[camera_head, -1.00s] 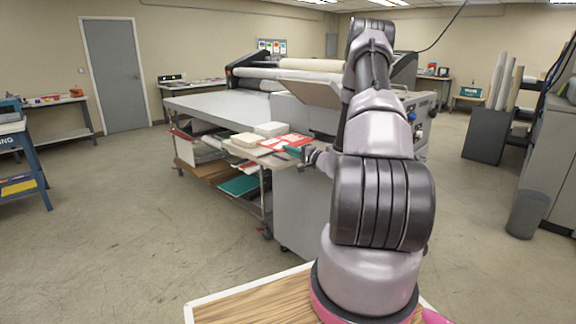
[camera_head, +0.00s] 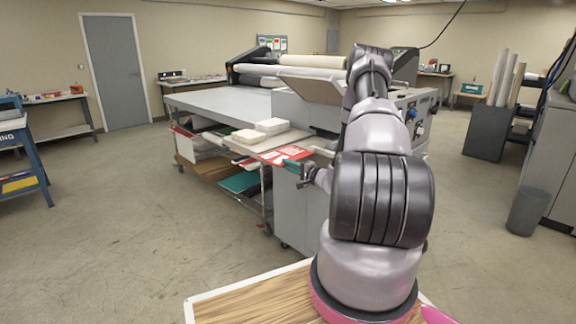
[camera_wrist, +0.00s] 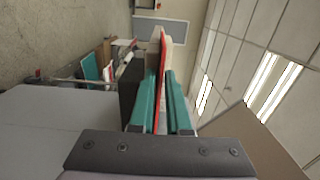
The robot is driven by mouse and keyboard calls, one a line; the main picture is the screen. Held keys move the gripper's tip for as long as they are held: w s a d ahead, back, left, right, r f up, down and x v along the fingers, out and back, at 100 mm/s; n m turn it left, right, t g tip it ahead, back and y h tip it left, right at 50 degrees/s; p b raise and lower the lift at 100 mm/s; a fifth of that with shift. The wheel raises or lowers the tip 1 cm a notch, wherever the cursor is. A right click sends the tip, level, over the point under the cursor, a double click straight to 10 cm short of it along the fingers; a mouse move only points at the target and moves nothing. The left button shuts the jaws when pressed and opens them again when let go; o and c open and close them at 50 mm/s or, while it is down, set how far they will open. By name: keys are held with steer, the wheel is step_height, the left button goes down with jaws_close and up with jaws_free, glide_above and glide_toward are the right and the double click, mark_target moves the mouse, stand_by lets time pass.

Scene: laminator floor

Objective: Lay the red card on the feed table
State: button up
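The red card (camera_head: 289,154) has white markings and shows at the front end of a small side shelf, in front of the laminator. My gripper (camera_head: 300,168) is at its near edge, with teal fingers. In the wrist view my gripper (camera_wrist: 163,100) has the red card (camera_wrist: 161,48) edge-on between its two teal fingers, which look closed on it. Whether the card touches the shelf is unclear. The large flat grey table (camera_head: 215,101), which looks like the feed table, extends left from the laminator, and its visible top is bare.
White paper stacks (camera_head: 248,137) stand on the side shelf (camera_head: 262,147), between the card and the grey table. A tilted tan panel (camera_head: 310,88) rises at the laminator's front. Sheets lie on racks below.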

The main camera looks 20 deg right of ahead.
steer(key=shift+o, duration=0.6)
steer(key=shift+r, duration=0.1)
